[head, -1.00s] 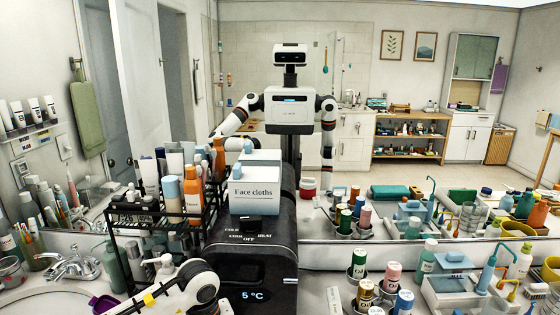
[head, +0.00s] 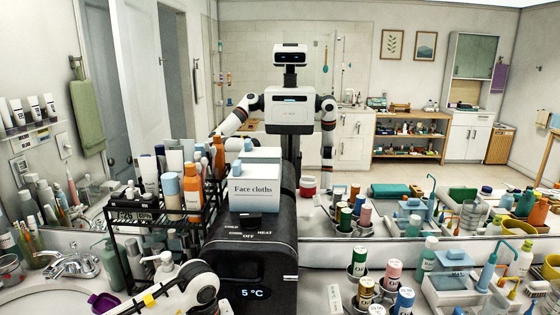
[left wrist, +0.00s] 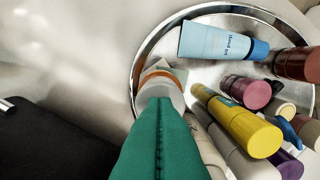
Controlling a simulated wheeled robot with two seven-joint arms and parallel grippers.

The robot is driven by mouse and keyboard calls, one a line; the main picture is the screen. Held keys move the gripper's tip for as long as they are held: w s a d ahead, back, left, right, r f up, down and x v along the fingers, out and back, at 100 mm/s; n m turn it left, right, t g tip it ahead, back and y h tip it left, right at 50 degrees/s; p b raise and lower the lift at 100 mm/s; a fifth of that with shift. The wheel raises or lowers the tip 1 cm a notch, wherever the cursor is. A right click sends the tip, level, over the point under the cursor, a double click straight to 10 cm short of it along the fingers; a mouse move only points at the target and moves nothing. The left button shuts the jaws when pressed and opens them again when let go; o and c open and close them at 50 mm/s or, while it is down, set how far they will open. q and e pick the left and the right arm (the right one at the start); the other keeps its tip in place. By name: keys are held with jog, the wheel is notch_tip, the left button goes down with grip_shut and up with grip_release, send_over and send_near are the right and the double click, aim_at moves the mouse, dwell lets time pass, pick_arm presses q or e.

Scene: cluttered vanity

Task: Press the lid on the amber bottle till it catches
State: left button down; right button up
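In the left wrist view a tapered green thing (left wrist: 160,145) fills the bottom centre. Beyond it shows a pale cylinder with an orange band (left wrist: 160,82). No fingertips can be made out there. My right gripper is out of view.
A black appliance (head: 250,270) with a Face cloths box (head: 255,184) on top stands mid-counter. Cups with labelled bottles (head: 358,260) and pump bottles crowd the right. A sink (head: 60,298) is at left. A round metal tray (left wrist: 139,60) holds several tubes and bottles. The wall mirror reflects the room.

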pick_arm(q)
jog(key=shift+r+p, duration=2.2)
jog(key=shift+r, duration=1.3)
